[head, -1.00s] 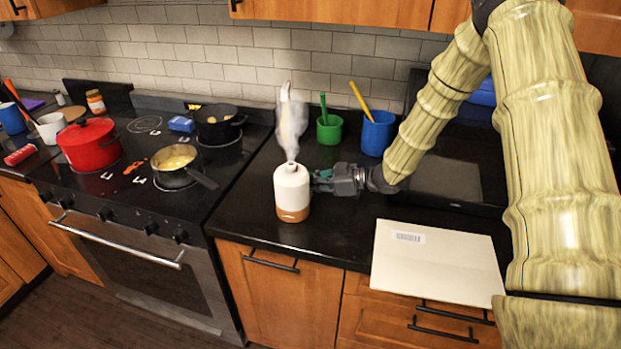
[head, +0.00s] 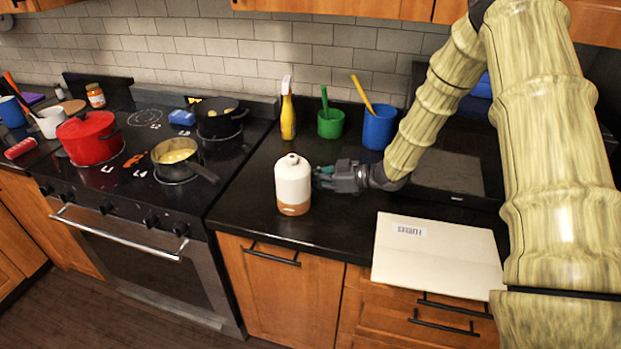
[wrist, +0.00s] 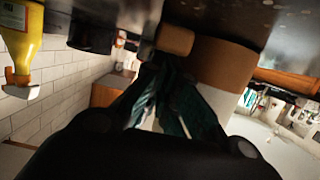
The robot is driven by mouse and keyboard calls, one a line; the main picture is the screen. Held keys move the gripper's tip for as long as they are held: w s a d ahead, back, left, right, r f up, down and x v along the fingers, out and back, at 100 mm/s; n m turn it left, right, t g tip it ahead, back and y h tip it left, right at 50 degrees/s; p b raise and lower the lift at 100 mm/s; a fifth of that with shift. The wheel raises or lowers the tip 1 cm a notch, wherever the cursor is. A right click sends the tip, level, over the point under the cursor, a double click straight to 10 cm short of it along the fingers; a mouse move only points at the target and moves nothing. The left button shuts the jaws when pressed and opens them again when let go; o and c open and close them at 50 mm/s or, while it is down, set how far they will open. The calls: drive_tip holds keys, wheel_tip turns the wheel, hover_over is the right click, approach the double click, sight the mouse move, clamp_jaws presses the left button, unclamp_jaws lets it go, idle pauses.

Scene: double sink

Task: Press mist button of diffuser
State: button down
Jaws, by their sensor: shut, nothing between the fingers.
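The diffuser (head: 293,184) stands upright on the black counter in the head view, white on top with a brown-orange base and a small opening on top. No mist shows above it. My gripper (head: 318,176) is shut and empty at the diffuser's right side, fingertips pointing at its body; I cannot tell whether they touch. In the wrist view the shut fingers (wrist: 165,90) lie close in front of the diffuser's white and brown body (wrist: 218,72). The mist button cannot be made out in either view.
A yellow spray bottle (head: 288,112), a green cup (head: 330,123) and a blue cup (head: 378,128) stand behind. A pale board (head: 437,255) lies at the counter's front right. The stove (head: 135,180) with pots is at left. Counter in front of the diffuser is clear.

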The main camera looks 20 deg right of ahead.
drive_tip(key=v, duration=0.6)
drive_tip(key=shift+d+f, duration=0.2)
drive_tip(key=shift+f, duration=0.1)
drive_tip(key=shift+s+d+r, duration=0.35)
drive_tip(key=shift+r, duration=0.05)
drive_tip(key=shift+s+d, duration=0.1)
drive_tip(key=shift+d, duration=0.2)
drive_tip(key=shift+a+r, duration=0.1)
